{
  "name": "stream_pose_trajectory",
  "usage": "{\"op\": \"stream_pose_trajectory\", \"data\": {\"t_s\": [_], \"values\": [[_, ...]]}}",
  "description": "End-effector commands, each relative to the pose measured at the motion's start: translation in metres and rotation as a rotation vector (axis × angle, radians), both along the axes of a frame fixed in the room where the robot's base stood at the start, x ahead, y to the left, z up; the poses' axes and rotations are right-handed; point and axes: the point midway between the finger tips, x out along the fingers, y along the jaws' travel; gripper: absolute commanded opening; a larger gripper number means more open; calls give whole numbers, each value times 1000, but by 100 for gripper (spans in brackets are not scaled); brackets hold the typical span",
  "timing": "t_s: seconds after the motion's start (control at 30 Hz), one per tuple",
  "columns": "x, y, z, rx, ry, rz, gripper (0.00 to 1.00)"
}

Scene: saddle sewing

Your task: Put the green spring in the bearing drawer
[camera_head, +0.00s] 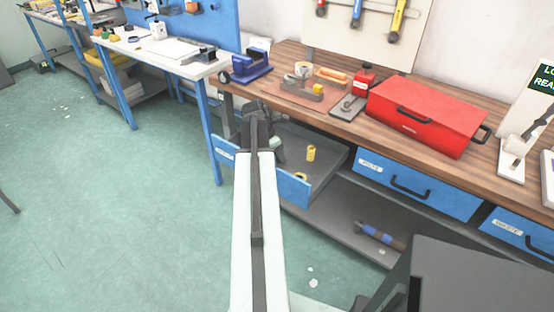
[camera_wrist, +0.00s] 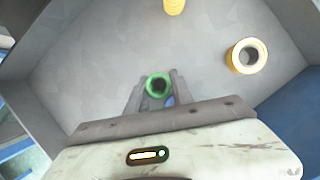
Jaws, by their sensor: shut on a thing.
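The green spring (camera_wrist: 158,86) shows end-on as a green ring between the two grey fingers of my gripper (camera_wrist: 157,80) in the wrist view. My gripper is shut on it, above the grey floor of an open drawer. The open blue-fronted drawer (camera_head: 293,188) is under the wooden bench in the head view; its front label is partly hidden by my arm. A yellow ring (camera_wrist: 246,56) and a yellow cylinder (camera_wrist: 174,6) are in this drawer. In the head view my arm hides the spring and fingertips.
The wooden bench (camera_head: 330,128) carries a red toolbox (camera_head: 428,115), a blue vise (camera_head: 247,67) and small parts. Two shut blue drawers, one of them here (camera_head: 415,185), are to the right. A lower shelf (camera_head: 340,230) holds a blue-and-brown tool. The green floor at left is mostly clear.

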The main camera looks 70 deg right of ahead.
Motion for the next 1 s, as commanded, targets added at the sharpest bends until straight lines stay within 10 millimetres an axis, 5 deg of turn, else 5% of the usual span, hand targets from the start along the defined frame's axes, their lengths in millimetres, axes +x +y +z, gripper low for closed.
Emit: {"op": "stream_pose_trajectory", "data": {"t_s": [0.3,0.33,0.4,0.77,1.0], "values": [[3,1,-3,0,0,4,0],[3,1,-1,0,0,4,36],[2,1,-1,0,0,3,50],[1,0,2,0,0,1,50],[7,7,34,0,0,1,50]]}}
